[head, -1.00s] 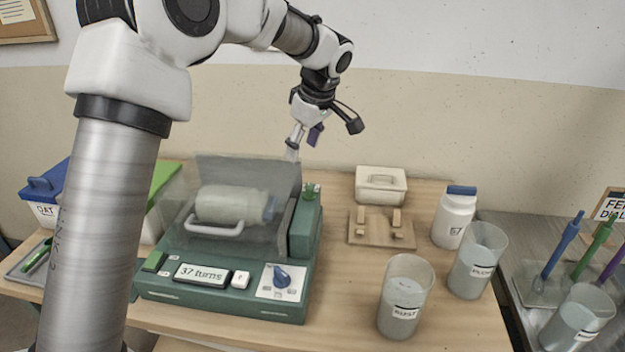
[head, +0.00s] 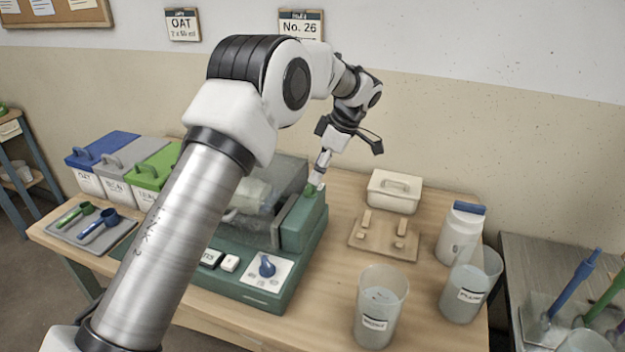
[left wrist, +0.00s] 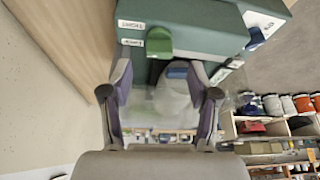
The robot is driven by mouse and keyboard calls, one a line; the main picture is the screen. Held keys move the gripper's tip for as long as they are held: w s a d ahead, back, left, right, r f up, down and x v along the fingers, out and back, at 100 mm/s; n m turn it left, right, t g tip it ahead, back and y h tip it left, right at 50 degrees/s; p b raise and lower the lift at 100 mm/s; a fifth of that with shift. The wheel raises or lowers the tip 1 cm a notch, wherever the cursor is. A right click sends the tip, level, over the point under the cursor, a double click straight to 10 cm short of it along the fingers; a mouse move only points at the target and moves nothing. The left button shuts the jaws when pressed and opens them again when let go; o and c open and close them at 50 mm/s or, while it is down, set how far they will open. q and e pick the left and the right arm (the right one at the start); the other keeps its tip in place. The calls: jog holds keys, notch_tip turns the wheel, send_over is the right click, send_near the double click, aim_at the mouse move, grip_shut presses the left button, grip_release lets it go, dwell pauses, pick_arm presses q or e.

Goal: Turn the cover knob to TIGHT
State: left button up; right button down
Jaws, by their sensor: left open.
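The green mill-like machine (head: 240,290) stands on the wooden table with a clear cover over a pale jar. A small green knob (head: 311,189), which I take as the cover knob, sits on top of the machine's right-hand block. It also shows in the left wrist view (left wrist: 158,42), beside two small white labels (left wrist: 130,33) too small to read surely. My left gripper (head: 320,176) is just above this knob, pointing down. In the left wrist view my left gripper (left wrist: 160,78) is open and empty, with the knob beyond its fingertips. My right gripper is not in view.
A blue dial (head: 267,266) is on the machine's front panel. To the right are a wooden stand (head: 384,238), a white lidded box (head: 394,192), a white bottle (head: 458,235) and two clear beakers. Lidded bins (head: 118,180) and a scoop tray (head: 75,235) stand left.

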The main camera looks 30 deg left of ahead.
aim_at(312, 185)
pick_arm(q)
jog(key=x, duration=0.4)
jog(key=shift+f, duration=0.2)
grip_shut()
jog(key=shift+m, duration=0.4)
jog(key=m+t+b, duration=0.1)
jog(key=m+t, duration=0.1)
jog(key=m, duration=0.2)
jog(key=shift+s, duration=0.2)
jog(key=m+t, duration=0.1)
jog(key=m, duration=0.1)
jog(key=m+b, duration=0.1)
jog(key=m, duration=0.2)
jog(key=shift+s+m+t, duration=0.15)
jog(key=shift+m+t, duration=0.15)
jog(key=shift+t, duration=0.1)
